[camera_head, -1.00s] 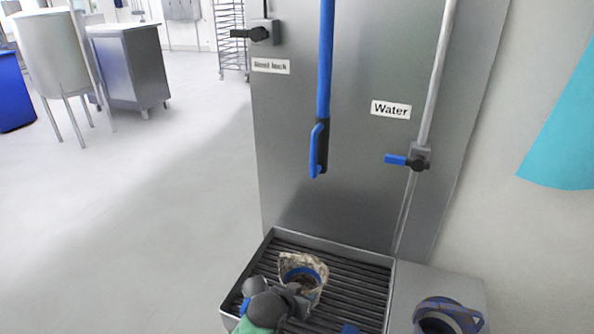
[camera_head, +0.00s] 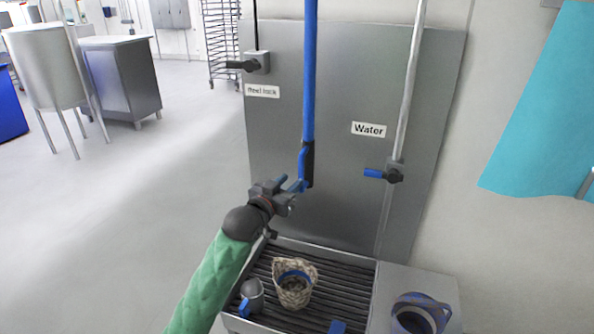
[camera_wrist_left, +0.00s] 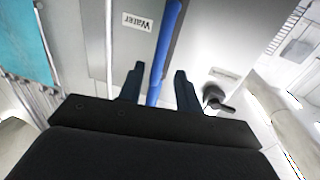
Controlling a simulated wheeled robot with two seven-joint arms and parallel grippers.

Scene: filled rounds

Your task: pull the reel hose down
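The blue reel hose (camera_head: 310,80) hangs straight down in front of a steel panel. Its lower end has a dark grip and a blue trigger handle (camera_head: 304,165). My left gripper (camera_head: 290,186) is at this lower end, just left of it in the head view. In the left wrist view, the two dark fingers (camera_wrist_left: 159,72) stand apart, with the blue hose (camera_wrist_left: 163,55) showing in the gap between them. Contact with the hose cannot be made out. My right gripper is not in view.
A lever valve (camera_head: 257,63) sits above the reel lock label (camera_head: 262,91). A blue-handled valve (camera_head: 393,174) is below the Water label (camera_head: 368,129). Beneath, a grated basin (camera_head: 340,300) holds a woven-looking pot (camera_head: 294,285) and a grey jug (camera_head: 252,295). Floor at left is open.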

